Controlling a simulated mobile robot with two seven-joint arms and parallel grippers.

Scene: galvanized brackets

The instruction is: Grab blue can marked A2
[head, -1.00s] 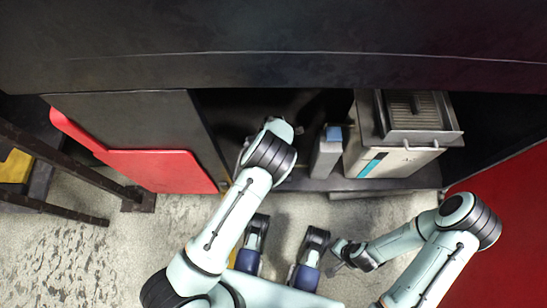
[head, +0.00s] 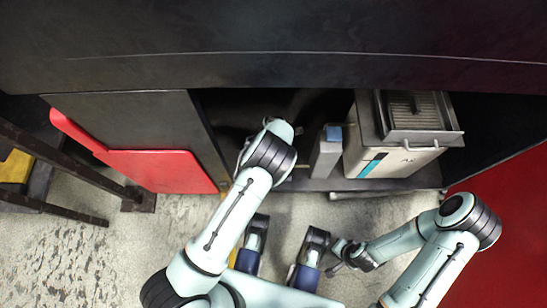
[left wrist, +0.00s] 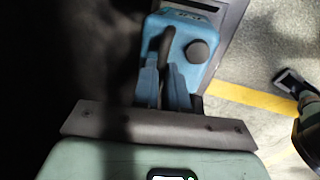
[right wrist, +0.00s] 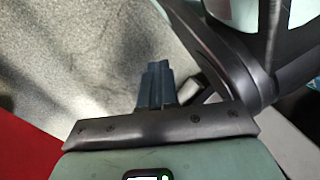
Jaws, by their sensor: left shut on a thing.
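A blue can (left wrist: 199,66) with a dark round cap and a black handle (left wrist: 164,45) shows in the left wrist view. Marking at its top edge is too blurred to read. My left gripper (left wrist: 162,76) is shut on the can's handle, one blue finger on each side. In the head view my left wrist covers this gripper and most of what is under it at the cabinet opening. My right gripper (right wrist: 155,80) has its fingers together and empty, over the floor; it also shows in the head view (head: 340,256).
Right of my left wrist stand a narrow grey box with a blue top (head: 327,150) and a large pale box (head: 390,155) bearing a grated tray (head: 415,112). A red panel (head: 160,170) is at left. A yellow floor stripe (left wrist: 250,97) runs past the cabinet.

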